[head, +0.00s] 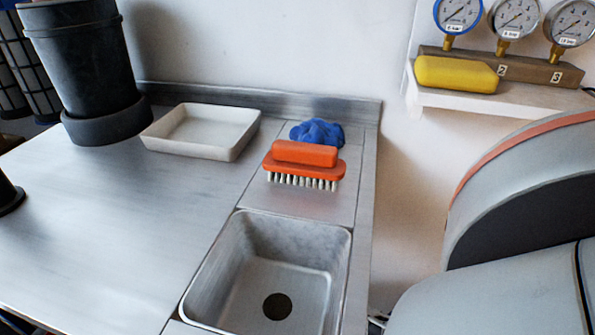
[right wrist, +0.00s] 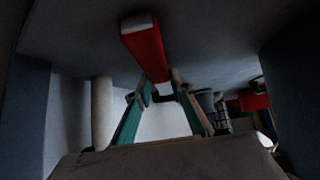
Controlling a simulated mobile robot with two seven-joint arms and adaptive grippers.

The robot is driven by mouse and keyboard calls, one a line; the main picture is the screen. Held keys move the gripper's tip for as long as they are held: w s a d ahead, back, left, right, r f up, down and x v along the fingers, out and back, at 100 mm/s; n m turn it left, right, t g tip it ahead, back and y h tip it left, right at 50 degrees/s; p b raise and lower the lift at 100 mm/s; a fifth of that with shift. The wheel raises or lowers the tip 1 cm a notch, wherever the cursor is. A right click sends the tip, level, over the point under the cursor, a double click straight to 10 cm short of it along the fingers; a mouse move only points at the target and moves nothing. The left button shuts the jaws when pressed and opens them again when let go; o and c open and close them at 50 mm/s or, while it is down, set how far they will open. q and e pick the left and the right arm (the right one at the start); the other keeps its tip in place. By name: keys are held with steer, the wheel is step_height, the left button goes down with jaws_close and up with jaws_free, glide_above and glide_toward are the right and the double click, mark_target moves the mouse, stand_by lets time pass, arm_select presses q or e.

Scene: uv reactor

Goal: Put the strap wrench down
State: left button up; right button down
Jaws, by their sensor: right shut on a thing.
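In the right wrist view my right gripper (right wrist: 160,90) has its two teal-padded fingers closed in toward each other at the tips. A red bar with a pale end, which I take to be the strap wrench (right wrist: 143,48), runs out from between the fingertips. The picture is dark, and no strap can be made out. The head view shows neither gripper and no strap wrench. My left gripper is in neither view.
The steel counter (head: 95,235) has bare room at left and middle. A white tray (head: 205,150), an orange brush (head: 305,165), a blue cloth (head: 318,132) and a dark cylinder (head: 80,60) stand toward the back. A sink (head: 235,270) opens in front. A shelf (head: 500,105) holds gauges and a yellow block (head: 455,74).

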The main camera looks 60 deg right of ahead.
steer(key=shift+w+r, duration=0.1)
steer(key=shift+w, duration=0.05)
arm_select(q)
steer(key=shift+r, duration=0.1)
arm_select(e)
steer(key=shift+a, duration=0.1)
steer(key=c, duration=1.8)
jaws_free()
steer(key=shift+f, duration=0.2)
steer(key=shift+r, duration=0.1)
